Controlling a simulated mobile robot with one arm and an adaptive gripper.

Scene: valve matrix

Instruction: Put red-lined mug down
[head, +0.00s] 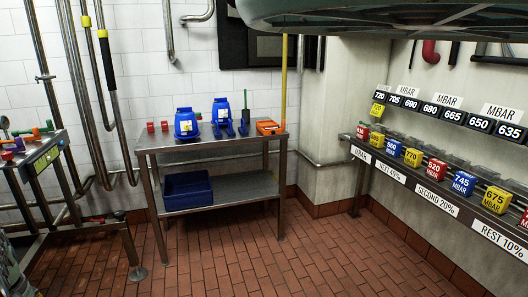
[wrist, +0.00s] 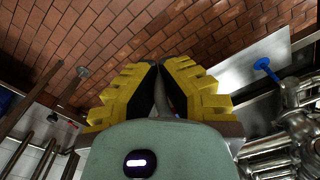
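My gripper (wrist: 158,64) shows in the wrist view with yellow stepped fingers and dark inner pads. Its fingertips come together, with a narrow grey sliver between the pads lower down. I cannot tell what the sliver is. No mug can be made out between the fingers, and I cannot identify a red-lined mug in either view. In the head view, two small red objects, a left one (head: 151,127) and a right one (head: 164,126), stand on the steel table (head: 215,145); they are too small to tell if they are mugs. My gripper is not visible in the head view.
A rack of numbered blocks (head: 435,169) lines the right wall. Another bench (head: 40,158) is at left. The tiled floor (head: 280,262) is clear.

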